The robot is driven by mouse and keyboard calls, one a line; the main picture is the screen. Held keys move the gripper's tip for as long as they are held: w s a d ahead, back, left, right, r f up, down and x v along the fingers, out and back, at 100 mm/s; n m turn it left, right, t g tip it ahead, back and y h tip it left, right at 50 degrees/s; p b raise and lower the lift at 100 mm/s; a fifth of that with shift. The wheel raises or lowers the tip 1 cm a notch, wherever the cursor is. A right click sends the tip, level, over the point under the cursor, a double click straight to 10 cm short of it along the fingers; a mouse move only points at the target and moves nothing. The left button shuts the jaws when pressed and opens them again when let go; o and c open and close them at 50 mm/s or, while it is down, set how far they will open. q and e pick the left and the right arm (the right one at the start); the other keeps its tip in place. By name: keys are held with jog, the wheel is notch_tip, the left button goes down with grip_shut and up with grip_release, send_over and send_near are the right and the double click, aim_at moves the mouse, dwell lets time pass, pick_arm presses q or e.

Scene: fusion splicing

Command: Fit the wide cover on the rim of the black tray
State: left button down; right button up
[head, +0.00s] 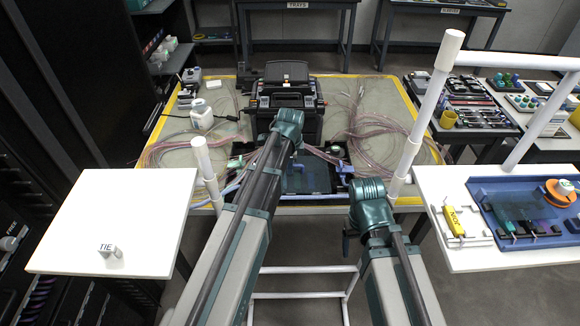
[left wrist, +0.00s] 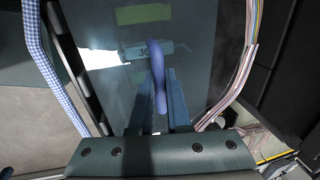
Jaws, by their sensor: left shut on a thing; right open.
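The wide cover is a dark, see-through plate (head: 318,182) with a blue handle, at the front middle of the work table in the head view. My left gripper (head: 298,166) is over it and shut on its handle (left wrist: 157,75). The plate also fills the middle of the left wrist view (left wrist: 205,55). The black tray (head: 238,160) shows around the plate, partly hidden by my left arm. I cannot tell whether the cover touches the tray's rim. My right gripper (head: 348,244) is open, low in front of the table, apart from the cover; its fingers are mostly hidden.
A black splicer (head: 285,95) stands behind the tray. Pink fibre bundles (head: 380,135) lie on both sides, with pale tubes near the tray. A white bottle (head: 201,114) stands at the left. White side tables flank me; the right one holds a blue tray (head: 490,190).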

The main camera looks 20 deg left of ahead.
aim_at(290, 179)
pick_arm(q)
jog(key=c, duration=0.9)
grip_release()
jog(key=shift+r, duration=0.1)
notch_tip(290, 179, up, 12)
jog(key=s+p, duration=0.2)
jog(key=p, duration=1)
jog(key=s+d+n+g, duration=0.1)
jog(key=s+d+n, duration=0.2)
jog(key=s, duration=0.4)
jog(key=s+d+n, duration=0.4)
jog(key=s+d, duration=0.2)
jog(key=s, duration=0.1)
jog(key=s+d+n+g, duration=0.1)
jog(key=s+d+n, duration=0.3)
jog(key=s, duration=0.4)
jog(key=shift+d+f+g+y, duration=0.15)
jog(key=shift+f+g+y, duration=0.15)
jog(key=shift+y, duration=0.1)
